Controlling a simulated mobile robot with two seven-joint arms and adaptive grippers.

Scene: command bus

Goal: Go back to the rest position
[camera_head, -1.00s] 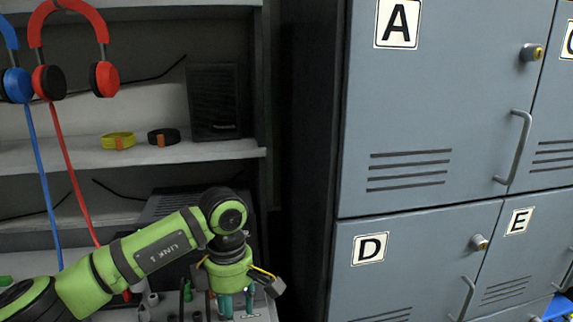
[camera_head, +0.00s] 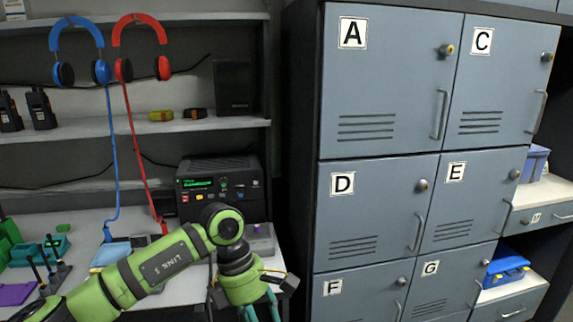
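My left arm comes in from the lower left in the head view, with green links and dark joints. Its gripper (camera_head: 259,308) points down at the bottom edge, in front of the shelf unit and left of the lockers. The fingertips are cut off by the frame, so I cannot tell whether it is open or shut, or whether it holds anything. My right gripper is not in view.
Grey lockers (camera_head: 390,112) with lettered doors stand close on the right, all shut. A shelf unit (camera_head: 150,130) at the left holds blue headphones (camera_head: 75,36), red headphones (camera_head: 139,28) and a black radio set (camera_head: 217,187). Tools lie on the worktop at lower left.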

